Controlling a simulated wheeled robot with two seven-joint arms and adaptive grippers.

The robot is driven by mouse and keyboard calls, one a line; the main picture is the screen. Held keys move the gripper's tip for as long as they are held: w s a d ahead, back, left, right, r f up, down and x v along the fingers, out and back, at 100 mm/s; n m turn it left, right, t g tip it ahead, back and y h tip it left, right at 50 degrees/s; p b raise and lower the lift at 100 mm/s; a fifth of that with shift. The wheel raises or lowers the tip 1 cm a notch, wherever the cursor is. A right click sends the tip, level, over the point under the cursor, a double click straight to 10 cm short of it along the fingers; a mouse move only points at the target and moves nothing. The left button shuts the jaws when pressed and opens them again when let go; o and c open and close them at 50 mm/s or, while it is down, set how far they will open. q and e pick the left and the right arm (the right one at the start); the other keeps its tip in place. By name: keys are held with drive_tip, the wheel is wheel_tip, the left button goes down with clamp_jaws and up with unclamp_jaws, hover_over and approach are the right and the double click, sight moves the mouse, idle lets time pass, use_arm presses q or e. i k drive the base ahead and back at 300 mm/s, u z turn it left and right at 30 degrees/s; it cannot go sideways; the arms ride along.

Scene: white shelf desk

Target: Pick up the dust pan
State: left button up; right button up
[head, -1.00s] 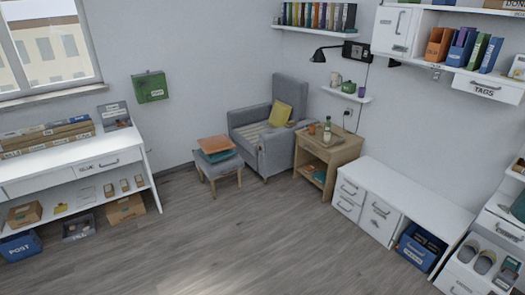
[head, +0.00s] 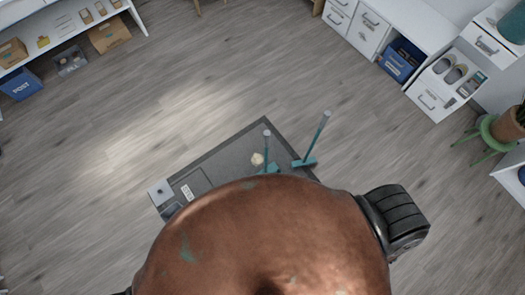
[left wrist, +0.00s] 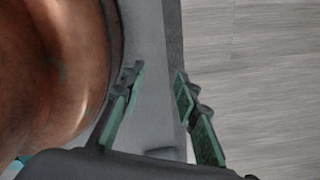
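On a dark grey mat (head: 225,150) in the head view stand two teal long-handled tools. The left one, which looks like the dust pan (head: 268,168), has an upright handle with a pale grip. Its lower part is partly hidden behind a large brown rounded surface. The right one looks like a broom (head: 305,163), with a wide teal foot and a tilted handle. A small pale crumpled lump (head: 257,159) lies beside the dust pan. My left gripper (left wrist: 157,78) is open and empty in the left wrist view, over a grey surface. My right gripper is not in view.
The brown surface (head: 265,235) hides much of the mat. A shelf desk with boxes (head: 110,35) stands at upper left. White drawers (head: 372,30), a blue bin (head: 400,62) and a green plant stool (head: 488,135) stand at right. The wooden floor between is clear.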

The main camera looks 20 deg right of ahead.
sight(272, 168)
drive_tip(key=z, duration=0.05)
drive_tip(key=k, duration=1)
drive_tip(key=z, duration=0.45)
